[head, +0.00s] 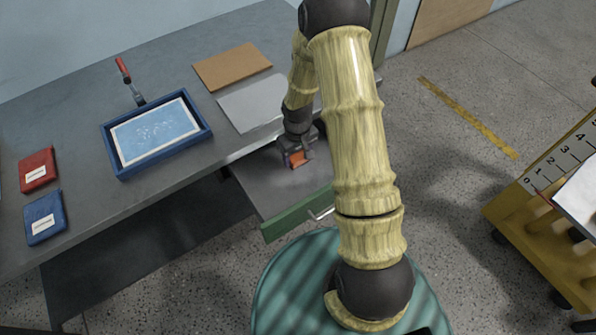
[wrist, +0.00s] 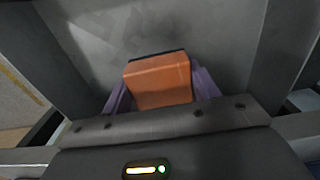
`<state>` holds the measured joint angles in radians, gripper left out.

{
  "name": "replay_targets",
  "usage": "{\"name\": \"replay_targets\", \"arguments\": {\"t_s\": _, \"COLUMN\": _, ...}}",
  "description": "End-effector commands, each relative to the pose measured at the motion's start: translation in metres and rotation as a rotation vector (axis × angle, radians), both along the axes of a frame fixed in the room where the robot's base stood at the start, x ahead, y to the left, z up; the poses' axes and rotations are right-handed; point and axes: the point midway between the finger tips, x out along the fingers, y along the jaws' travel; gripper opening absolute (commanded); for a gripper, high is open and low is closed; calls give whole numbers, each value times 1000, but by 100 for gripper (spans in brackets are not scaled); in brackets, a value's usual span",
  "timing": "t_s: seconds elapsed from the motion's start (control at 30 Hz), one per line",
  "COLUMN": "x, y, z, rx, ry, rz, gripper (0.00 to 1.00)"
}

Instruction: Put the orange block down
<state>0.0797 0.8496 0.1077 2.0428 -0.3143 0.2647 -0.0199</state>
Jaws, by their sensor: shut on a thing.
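The orange block (head: 297,160) is between the fingers of my gripper (head: 295,158) in the head view. In the wrist view the orange block (wrist: 160,80) sits between two purple-grey fingers (wrist: 160,92), which are shut on it. My gripper is over the open drawer (head: 262,188), which is grey inside with a green front. Whether the block touches the drawer floor cannot be told. My arm hides the right part of the drawer in the head view.
The grey workbench (head: 75,120) carries a blue tray (head: 118,165), a screwdriver with a red handle (head: 123,70), a brown board (head: 232,67), a grey sheet (head: 255,102), a red box (head: 37,170) and a blue box (head: 43,217). A yellow cart (head: 530,215) stands at the right.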

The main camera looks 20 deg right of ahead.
Motion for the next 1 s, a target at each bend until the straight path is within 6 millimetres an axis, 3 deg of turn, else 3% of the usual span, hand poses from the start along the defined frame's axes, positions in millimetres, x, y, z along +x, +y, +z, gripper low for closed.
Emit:
{"name": "replay_targets", "arguments": {"t_s": 0.2, "x": -1, "y": 0, "z": -39, "rx": 0, "ry": 3, "rz": 0, "gripper": 35}}
{"name": "replay_targets", "arguments": {"t_s": 0.57, "x": 0, "y": 0, "z": -45, "rx": 0, "ry": 0, "rz": -1, "gripper": 35}}
{"name": "replay_targets", "arguments": {"t_s": 0.87, "x": -1, "y": 0, "z": -78, "rx": 0, "ry": 3, "rz": 0, "gripper": 35}}
{"name": "replay_targets", "arguments": {"t_s": 1.0, "x": 0, "y": 0, "z": -82, "rx": 0, "ry": 0, "rz": -1, "gripper": 35}}
